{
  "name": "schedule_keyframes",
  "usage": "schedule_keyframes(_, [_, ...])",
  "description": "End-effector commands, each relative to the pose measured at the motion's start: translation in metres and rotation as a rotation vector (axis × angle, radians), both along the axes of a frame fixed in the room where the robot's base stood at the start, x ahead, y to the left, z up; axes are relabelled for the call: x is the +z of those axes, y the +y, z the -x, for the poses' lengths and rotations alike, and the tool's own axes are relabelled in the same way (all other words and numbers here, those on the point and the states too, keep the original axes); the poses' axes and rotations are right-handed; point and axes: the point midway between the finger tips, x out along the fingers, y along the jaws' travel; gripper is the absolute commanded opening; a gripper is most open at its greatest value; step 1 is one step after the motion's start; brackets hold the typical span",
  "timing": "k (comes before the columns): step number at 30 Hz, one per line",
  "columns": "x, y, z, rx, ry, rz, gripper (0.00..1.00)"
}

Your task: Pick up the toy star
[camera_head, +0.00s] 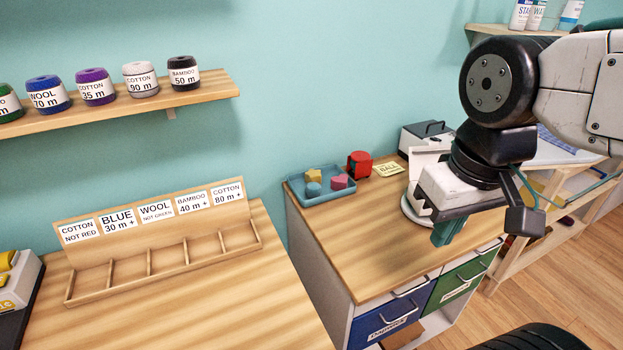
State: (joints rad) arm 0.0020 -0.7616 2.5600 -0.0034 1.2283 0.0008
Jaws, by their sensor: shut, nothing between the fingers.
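A blue tray (316,199) sits at the back left of the wooden desk and holds small toys. A yellow toy (314,175) at its back has an angular outline and may be the star. A blue toy (313,189) and a pink toy (338,182) lie near it; their shapes are too small to tell surely. My gripper (446,233) hangs over the right part of the desk, well to the right of the tray. It is shut and empty, touching none of these toys.
A red block-like object (359,165) and a yellow note (388,169) lie right of the tray. A pale device (424,140) stands behind my gripper. The desk's front middle is clear. A sorting rack (163,251) stands on the left table, below a yarn shelf (205,89).

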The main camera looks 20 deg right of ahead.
Motion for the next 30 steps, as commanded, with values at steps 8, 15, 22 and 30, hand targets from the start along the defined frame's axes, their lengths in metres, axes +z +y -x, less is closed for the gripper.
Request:
schedule_keyframes(8, [0.0,0.0,0.0,0.0,0.0,0.0,0.0])
schedule_keyframes(15, [0.0,0.0,-0.001,0.0,-0.001,0.0,0.17])
schedule_keyframes(22, [-0.007,0.004,-0.056,0.011,-0.08,-0.016,0.77])
schedule_keyframes(30, [-0.038,0.018,-0.199,0.018,-0.316,-0.045,0.77])
